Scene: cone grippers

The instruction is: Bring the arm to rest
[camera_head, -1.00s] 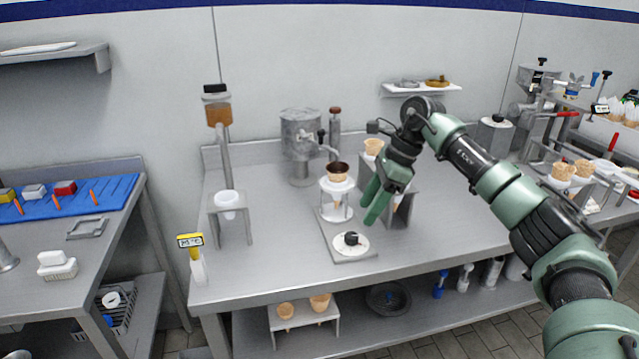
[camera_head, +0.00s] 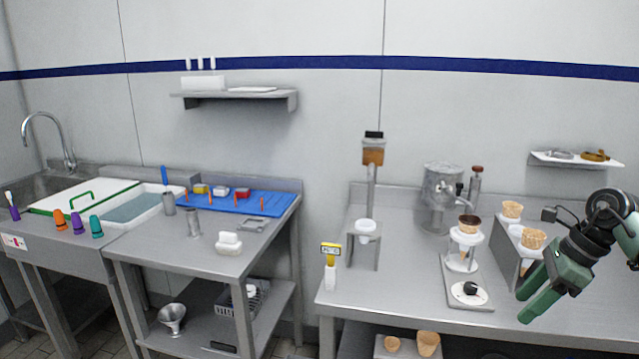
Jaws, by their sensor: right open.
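My right gripper (camera_head: 536,293) is at the right edge of the head view, over the steel table (camera_head: 400,285). Its two green fingers are apart and nothing shows between them. It is to the right of the stand with a white base (camera_head: 470,293), which holds a dark-topped cone cup (camera_head: 468,223). Just behind the gripper is a metal cone holder (camera_head: 508,262) with cones (camera_head: 533,238) in it. Whether the fingers touch anything I cannot tell. My left gripper does not show.
A grey metal tank (camera_head: 440,195) and a dispenser with a brown container (camera_head: 372,152) stand at the table's back. A gap separates this table from the left table with a blue mat (camera_head: 240,202).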

